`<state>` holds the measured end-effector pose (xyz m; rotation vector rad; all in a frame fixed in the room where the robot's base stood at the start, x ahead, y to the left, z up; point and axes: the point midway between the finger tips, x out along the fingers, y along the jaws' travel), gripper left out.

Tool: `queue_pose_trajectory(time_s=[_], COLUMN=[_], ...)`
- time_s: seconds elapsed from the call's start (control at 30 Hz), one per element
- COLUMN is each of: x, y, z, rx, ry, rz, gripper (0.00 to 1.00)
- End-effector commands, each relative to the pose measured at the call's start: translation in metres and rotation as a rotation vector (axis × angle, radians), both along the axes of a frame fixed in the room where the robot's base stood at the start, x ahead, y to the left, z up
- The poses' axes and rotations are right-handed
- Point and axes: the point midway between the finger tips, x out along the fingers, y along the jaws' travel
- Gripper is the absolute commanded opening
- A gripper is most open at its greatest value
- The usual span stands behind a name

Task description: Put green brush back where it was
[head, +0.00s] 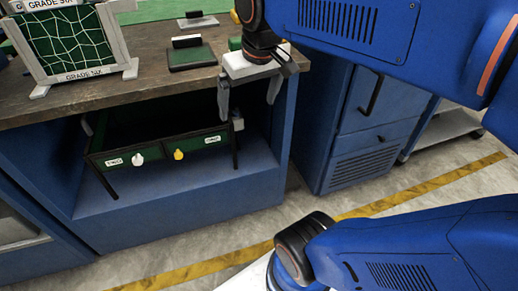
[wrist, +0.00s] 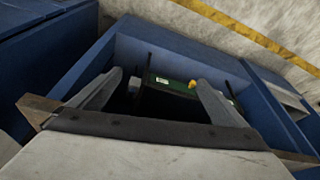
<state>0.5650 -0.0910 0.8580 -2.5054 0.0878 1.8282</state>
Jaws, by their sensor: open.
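My gripper (head: 248,96) is open at the right front corner of the workbench, its fingers pointing down. A smaller green piece (head: 235,43) shows just behind the gripper, partly hidden. I cannot tell which of these is the green brush.
A netted frame (head: 75,45) stands at the left. A blue cabinet (head: 365,125) stands to the right.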

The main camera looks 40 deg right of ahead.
Motion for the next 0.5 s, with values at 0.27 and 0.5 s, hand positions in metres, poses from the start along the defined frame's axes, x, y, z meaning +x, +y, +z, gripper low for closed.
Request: queue_pose_trajectory(time_s=[0.27,0.5], x=[-0.06,-0.075], y=[0.018,0.022], z=[-0.074,-0.097], rx=[-0.003,-0.003], ry=[-0.08,-0.104], rz=[0.057,0.072], gripper=[0.97,0.97])
